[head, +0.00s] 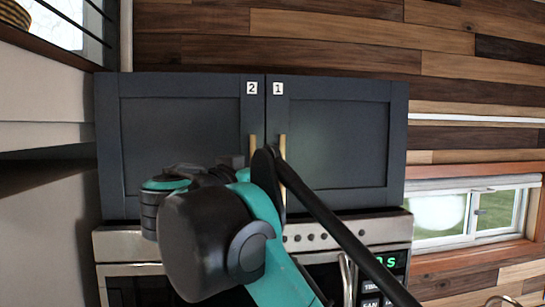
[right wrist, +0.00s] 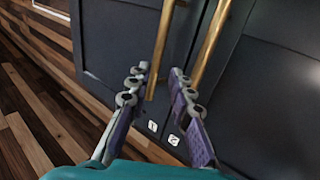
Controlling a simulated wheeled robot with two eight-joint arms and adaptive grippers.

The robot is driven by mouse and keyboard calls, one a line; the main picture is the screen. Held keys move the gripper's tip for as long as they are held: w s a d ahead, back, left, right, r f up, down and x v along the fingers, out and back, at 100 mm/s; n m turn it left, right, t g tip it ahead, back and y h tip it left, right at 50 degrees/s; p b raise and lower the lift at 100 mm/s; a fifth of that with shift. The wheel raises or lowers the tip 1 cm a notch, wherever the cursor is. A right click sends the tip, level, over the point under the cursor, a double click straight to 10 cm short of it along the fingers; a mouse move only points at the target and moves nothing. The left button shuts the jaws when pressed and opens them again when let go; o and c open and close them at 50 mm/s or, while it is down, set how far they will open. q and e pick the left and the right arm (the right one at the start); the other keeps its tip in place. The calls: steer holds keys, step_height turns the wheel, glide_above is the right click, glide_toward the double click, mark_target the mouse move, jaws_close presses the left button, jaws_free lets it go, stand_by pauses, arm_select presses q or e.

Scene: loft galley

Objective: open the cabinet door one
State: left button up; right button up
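Cabinet door one (head: 335,145) is the right-hand dark grey door, marked "1" (head: 278,89), and looks closed. Its upright brass handle (head: 282,147) is near the inner edge. In the right wrist view, which is turned, door one (right wrist: 115,45) is on the left. My right gripper (right wrist: 159,70) is open, and the end of door one's handle (right wrist: 160,48) lies between its fingers, nearer the left finger in the picture. Contact cannot be told. In the head view my right arm hides the gripper. My left gripper is not in view.
Door two (head: 180,140), marked "2", looks closed beside door one. Its handle (right wrist: 209,45) runs close outside the right-hand finger. An oven or microwave panel (head: 345,232) is directly below the cabinet. A window (head: 470,212) is to the right.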

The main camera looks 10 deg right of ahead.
mark_target(282, 201)
steer(key=shift+w+d+p, duration=0.15)
steer(key=shift+w+d, duration=0.3)
steer(key=shift+d, duration=0.15)
steer(key=shift+w+d+p, duration=0.15)
steer(key=shift+w+d, duration=0.25)
steer(key=shift+d, duration=0.2)
steer(key=x, duration=0.3)
steer(key=p+x, duration=0.1)
steer(key=shift+w+a+f, duration=0.1)
steer(key=shift+w+a, duration=0.15)
steer(key=shift+w, duration=0.2)
steer(key=shift+s+d, duration=0.2)
jaws_close()
